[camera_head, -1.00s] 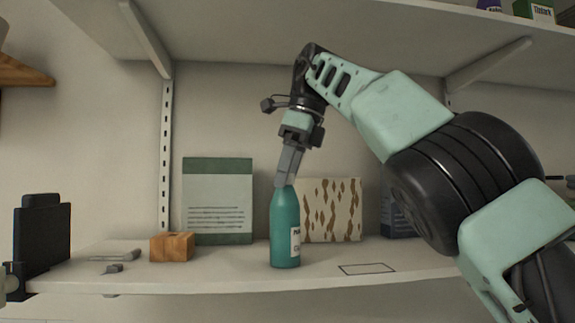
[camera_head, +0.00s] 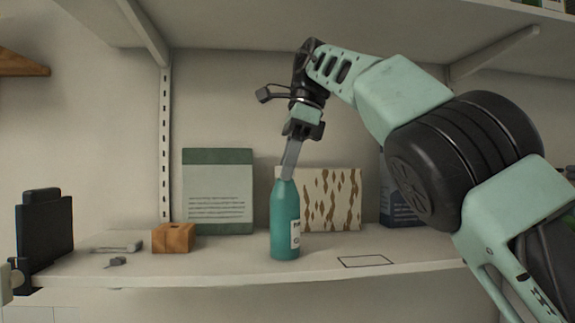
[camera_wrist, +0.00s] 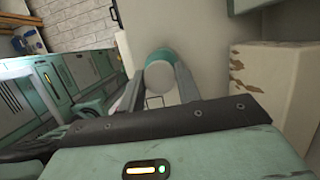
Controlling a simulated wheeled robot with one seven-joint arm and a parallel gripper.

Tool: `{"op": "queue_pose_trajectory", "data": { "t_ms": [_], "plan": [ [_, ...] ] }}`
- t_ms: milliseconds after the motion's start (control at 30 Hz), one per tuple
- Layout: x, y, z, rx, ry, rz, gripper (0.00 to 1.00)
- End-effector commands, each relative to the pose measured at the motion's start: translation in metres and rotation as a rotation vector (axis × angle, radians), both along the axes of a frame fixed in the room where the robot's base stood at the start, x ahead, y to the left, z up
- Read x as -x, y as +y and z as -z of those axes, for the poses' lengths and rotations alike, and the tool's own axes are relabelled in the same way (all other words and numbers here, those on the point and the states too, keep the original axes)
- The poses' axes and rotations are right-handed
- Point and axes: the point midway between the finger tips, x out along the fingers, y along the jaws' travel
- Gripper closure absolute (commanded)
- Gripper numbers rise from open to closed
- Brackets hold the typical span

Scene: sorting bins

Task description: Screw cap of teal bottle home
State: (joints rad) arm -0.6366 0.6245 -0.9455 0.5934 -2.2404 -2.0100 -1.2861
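The teal bottle (camera_head: 284,222) stands upright on the shelf, its label facing right. A white cap (camera_head: 279,172) sits on its neck, partly hidden behind my finger. My gripper (camera_head: 287,175) comes down from above at a slight tilt, with its fingertips at the cap. In the wrist view the cap's round top (camera_wrist: 160,76) lies between the two fingertips of my gripper (camera_wrist: 159,78), with the teal bottle (camera_wrist: 159,54) behind it. The fingers lie against both sides of the cap. How far the cap is down on the threads cannot be seen.
A wooden block (camera_head: 173,238) and small grey items (camera_head: 117,246) are left of the bottle. A green-topped panel (camera_head: 217,190) and a brown-patterned box (camera_head: 333,199) stand behind. A marked rectangle (camera_head: 366,262) lies on clear shelf to the right. An upper shelf (camera_head: 330,30) hangs above.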

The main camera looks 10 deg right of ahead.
Motion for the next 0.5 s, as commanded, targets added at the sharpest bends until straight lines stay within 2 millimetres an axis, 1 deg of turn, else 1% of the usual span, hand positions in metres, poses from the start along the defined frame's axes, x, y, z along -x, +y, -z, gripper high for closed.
{"op": "queue_pose_trajectory", "data": {
  "t_ms": [367, 433, 500],
  "plan": [
    [0.0002, 0.0002, 0.0032, 0.001, 0.001, 0.016, 1.0],
    [0.0007, 0.0005, 0.0052, 0.001, -0.001, 0.072, 1.0],
    [0.0014, 0.0006, 0.0063, 0.001, -0.001, 0.164, 1.0]
  ]
}}
